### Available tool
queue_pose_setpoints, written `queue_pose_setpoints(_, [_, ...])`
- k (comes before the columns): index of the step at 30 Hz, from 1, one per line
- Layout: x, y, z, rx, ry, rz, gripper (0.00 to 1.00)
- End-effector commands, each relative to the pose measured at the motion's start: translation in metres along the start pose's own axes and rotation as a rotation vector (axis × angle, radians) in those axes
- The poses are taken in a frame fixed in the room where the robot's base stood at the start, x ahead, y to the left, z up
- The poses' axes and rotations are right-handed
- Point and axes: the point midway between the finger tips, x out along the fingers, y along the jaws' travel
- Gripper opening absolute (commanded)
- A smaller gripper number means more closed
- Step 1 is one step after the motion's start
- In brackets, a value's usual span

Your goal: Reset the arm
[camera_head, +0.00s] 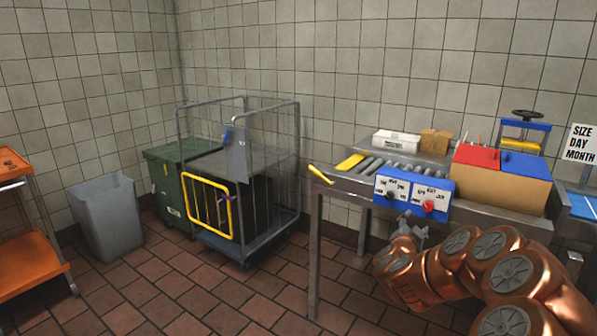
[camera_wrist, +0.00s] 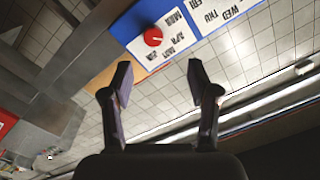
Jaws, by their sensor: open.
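My copper-coloured arm reaches in from the lower right in the head view. My gripper (camera_head: 411,226) is in front of the table's front edge, just below the blue dial panel (camera_head: 413,192). In the wrist view my gripper (camera_wrist: 162,88) has its two fingers well apart with nothing between them. The blue panel, with white labels and a red knob (camera_wrist: 153,37), shows beyond the fingers at the top of the wrist view. The gripper appears apart from the panel.
A metal roller table (camera_head: 316,240) carries a cardboard box with red and blue flaps (camera_head: 500,180). A wire cage trolley (camera_head: 298,150), green bin (camera_head: 165,175), grey bin (camera_head: 105,218) and orange cart (camera_head: 30,240) stand left. Tiled floor (camera_head: 200,295) is clear in front.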

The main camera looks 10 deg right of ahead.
Motion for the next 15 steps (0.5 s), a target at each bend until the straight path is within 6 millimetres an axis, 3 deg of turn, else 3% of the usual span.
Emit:
queue_pose_setpoints(4, [-0.018, -0.04, 0.015, -0.001, -0.122, -0.09, 0.6])
queue_pose_setpoints(8, [-0.051, -0.084, 0.035, -0.022, -0.289, -0.2, 0.6])
queue_pose_setpoints(12, [-0.098, -0.12, 0.056, -0.073, -0.471, -0.306, 0.6])
queue_pose_setpoints(15, [-0.135, -0.136, 0.069, -0.121, -0.595, -0.368, 0.6])
